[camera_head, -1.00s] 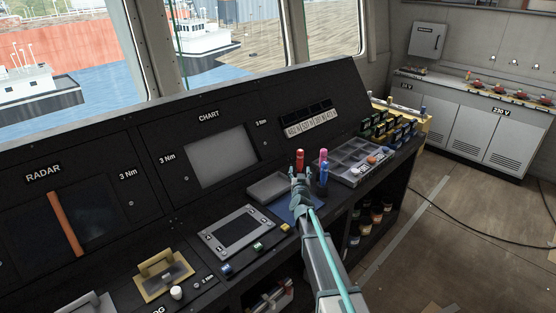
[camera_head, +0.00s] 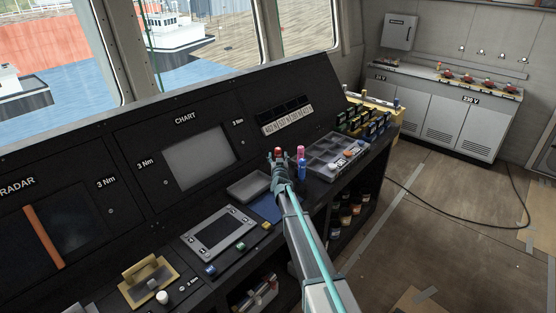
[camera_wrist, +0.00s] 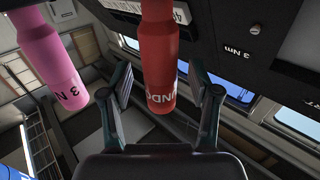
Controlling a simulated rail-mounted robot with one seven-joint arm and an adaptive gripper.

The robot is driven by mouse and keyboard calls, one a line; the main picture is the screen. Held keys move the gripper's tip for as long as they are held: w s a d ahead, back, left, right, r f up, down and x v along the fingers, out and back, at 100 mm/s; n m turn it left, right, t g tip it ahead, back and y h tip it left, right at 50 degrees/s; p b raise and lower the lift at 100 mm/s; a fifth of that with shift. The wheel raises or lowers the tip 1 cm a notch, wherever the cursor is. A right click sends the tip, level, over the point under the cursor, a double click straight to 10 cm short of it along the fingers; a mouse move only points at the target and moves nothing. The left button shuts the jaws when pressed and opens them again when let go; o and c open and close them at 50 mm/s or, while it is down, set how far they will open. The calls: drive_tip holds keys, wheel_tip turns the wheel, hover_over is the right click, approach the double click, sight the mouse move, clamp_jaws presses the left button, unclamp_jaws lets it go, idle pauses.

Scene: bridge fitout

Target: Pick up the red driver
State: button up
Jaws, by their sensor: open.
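The red driver (camera_head: 279,151) stands upright on the console, with only its top showing above my gripper (camera_head: 280,167) in the head view. In the wrist view the red driver (camera_wrist: 160,55) is large, with white lettering on its handle. It lies in the gap between the two open fingers (camera_wrist: 160,90), with space visible on both sides. The fingers do not appear to touch it. Its lower part is hidden in the head view by my gripper.
A pink driver (camera_head: 301,151) and a blue one (camera_head: 301,169) stand just right of the red one; the pink driver (camera_wrist: 50,55) is close in the wrist view. A compartment tray (camera_head: 325,160) lies farther right. A shallow grey tray (camera_head: 248,187) lies left.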

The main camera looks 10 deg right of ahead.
drive_tip(key=shift+w, duration=0.4)
clamp_jaws()
drive_tip(key=shift+r, duration=0.1)
wheel_tip(320, 180, up, 10)
drive_tip(key=shift+f+p, duration=0.1)
drive_tip(key=shift+p, duration=0.45)
drive_tip(key=c, duration=0.8)
unclamp_jaws()
clamp_jaws()
